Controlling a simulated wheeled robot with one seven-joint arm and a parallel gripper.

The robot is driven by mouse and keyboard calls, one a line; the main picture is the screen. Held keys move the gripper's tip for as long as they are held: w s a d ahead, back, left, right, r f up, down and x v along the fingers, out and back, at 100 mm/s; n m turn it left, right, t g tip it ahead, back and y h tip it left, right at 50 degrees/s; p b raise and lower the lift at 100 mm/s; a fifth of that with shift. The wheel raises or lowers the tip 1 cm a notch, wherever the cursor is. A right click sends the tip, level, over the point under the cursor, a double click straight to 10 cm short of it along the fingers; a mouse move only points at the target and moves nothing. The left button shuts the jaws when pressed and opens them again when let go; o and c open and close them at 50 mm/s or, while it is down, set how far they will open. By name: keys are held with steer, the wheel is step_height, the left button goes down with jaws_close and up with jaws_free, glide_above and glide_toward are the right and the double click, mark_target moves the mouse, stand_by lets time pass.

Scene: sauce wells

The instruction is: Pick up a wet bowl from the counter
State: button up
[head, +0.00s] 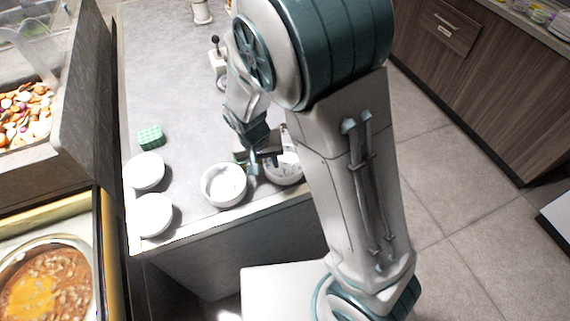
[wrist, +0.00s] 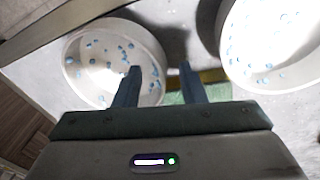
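Two white bowls with blue drops inside show in the wrist view: a left bowl (wrist: 88,62) and a right bowl (wrist: 262,50). In the head view a bowl (head: 224,185) sits near the counter's front edge, and another bowl (head: 285,172) to its right is partly hidden by my arm. My gripper (head: 262,162) is over the counter by this right-hand bowl. In the wrist view my gripper (wrist: 158,75) is open, its fingers apart, with the left bowl's rim appearing between them. I cannot tell whether either finger touches it.
Two more white bowls, one (head: 146,171) behind the other (head: 150,214), stand at the counter's left. A green sponge (head: 151,137) lies behind them. A green-and-yellow sponge (wrist: 178,98) lies near my fingers. The counter (head: 165,70) is largely clear farther back.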

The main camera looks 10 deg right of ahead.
jaws_close()
steer(key=shift+r, duration=0.2)
